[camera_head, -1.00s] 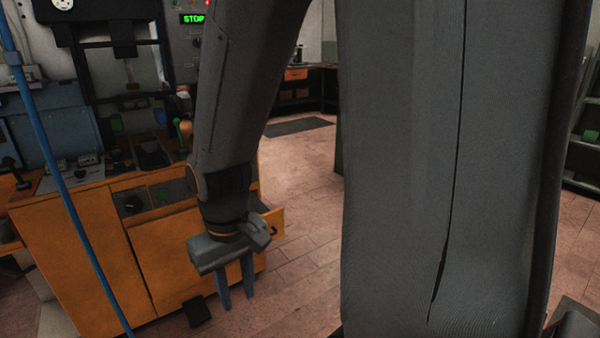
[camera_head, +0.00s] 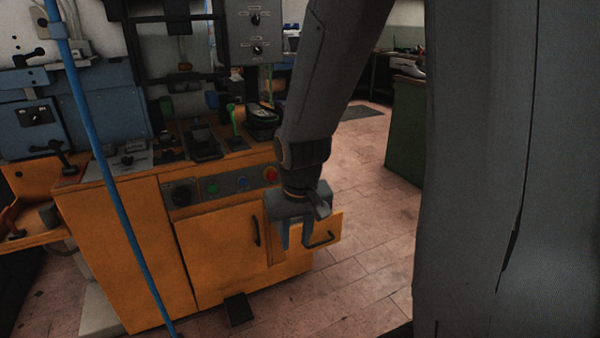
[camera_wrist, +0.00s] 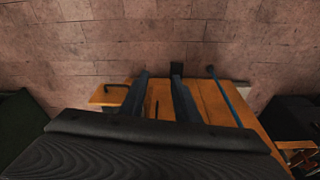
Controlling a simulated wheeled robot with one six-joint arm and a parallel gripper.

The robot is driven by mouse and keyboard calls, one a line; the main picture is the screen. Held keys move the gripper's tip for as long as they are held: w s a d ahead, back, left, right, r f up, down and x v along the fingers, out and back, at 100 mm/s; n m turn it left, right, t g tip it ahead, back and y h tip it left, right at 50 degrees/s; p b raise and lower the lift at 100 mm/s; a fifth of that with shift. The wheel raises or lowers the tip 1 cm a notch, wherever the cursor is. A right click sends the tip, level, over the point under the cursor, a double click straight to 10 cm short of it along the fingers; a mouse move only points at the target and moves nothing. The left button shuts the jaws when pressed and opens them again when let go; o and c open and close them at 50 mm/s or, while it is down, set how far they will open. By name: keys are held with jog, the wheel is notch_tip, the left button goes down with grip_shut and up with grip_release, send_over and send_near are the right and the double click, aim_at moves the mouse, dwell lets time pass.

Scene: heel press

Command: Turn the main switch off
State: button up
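A black rotary knob (camera_head: 181,193) sits at the left end of a grey control panel (camera_head: 225,186) on the front of the orange press cabinet (camera_head: 120,250). It looks like the main switch, but no label or knob position can be read. Green, blue and red buttons sit to its right on the panel. My gripper (camera_head: 295,243) points down, in front of the cabinet's right side, lower than the knob and well to its right. Its fingers are apart with nothing between them. The wrist view shows the open fingers (camera_wrist: 160,78) above the orange cabinet; the knob cannot be made out there.
An open orange door or drawer front (camera_head: 325,232) with a black handle is beside my gripper. A blue pole (camera_head: 108,190) crosses the left of the cabinet. A black pedal (camera_head: 239,309) is on the floor. The tiled floor to the right is clear before a green cabinet (camera_head: 407,135).

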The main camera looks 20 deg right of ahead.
jog(key=w+d+f+m+t+b, duration=0.2)
jog(key=w+d+f+t+b, duration=0.25)
jog(key=w+d, duration=0.65)
jog(key=w+d+f+m+t+y+b, duration=0.1)
jog(key=w+d+f+m+t+b, duration=0.35)
jog(key=w, duration=1.15)
jog(key=w+d+f+m+t+b, duration=0.1)
jog(key=w+d+f+t+b, duration=0.2)
jog(key=w+d+f+t, duration=0.75)
jog(key=w+a+r+g, duration=0.1)
jog(key=w+r+g, duration=0.3)
jog(key=w, duration=0.7)
notch_tip(320, 180, up, 2)
jog(key=shift+a+b, duration=0.25)
jog(key=shift+b, duration=0.1)
grip_shut()
